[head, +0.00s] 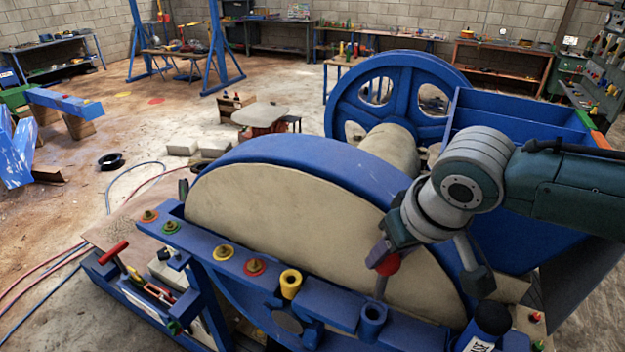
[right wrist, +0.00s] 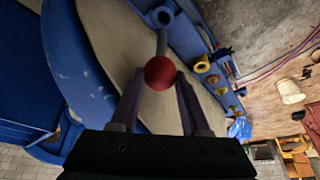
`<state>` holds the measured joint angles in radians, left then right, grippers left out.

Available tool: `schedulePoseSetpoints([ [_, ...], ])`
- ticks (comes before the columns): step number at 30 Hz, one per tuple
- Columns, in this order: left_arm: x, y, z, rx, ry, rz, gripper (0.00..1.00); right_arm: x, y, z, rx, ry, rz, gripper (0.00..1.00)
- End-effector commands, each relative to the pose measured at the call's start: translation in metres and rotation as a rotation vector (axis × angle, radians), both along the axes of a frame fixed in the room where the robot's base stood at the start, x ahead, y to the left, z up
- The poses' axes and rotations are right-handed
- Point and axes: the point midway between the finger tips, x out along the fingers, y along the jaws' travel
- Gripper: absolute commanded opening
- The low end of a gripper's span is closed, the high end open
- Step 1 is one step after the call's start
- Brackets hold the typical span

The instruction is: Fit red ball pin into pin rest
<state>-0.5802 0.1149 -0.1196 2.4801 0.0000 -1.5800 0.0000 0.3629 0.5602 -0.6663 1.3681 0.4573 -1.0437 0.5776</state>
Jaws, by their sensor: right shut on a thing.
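The red ball pin (head: 387,264) has a red ball head and a thin grey shaft. My right gripper (head: 381,255) is shut on it at the ball, shaft pointing down. In the right wrist view the ball (right wrist: 160,73) sits between the fingertips (right wrist: 158,80). Two upright open sockets stand on the blue beam, a blue one (head: 372,320) and a yellow one (head: 291,284); I cannot tell surely which is the pin rest. The shaft's lower end is close to the blue socket's mouth; I cannot tell if it has entered. My left gripper is not in view.
The large blue-rimmed flywheel (head: 290,195) stands right behind the beam (head: 330,305). Several red, yellow and green round pieces sit along the beam's left part. A dark blue bottle (head: 492,318) stands at the lower right. A red-handled tool (head: 113,252) is at the lower left.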

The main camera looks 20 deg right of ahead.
Motion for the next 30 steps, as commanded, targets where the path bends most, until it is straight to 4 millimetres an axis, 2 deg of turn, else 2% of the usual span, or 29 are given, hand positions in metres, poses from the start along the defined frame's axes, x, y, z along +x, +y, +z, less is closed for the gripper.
schedulePoseSetpoints([
  [30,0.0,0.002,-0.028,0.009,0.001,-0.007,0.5,0.0,0.0,-0.037,0.0,-0.001,0.001,0.0],
])
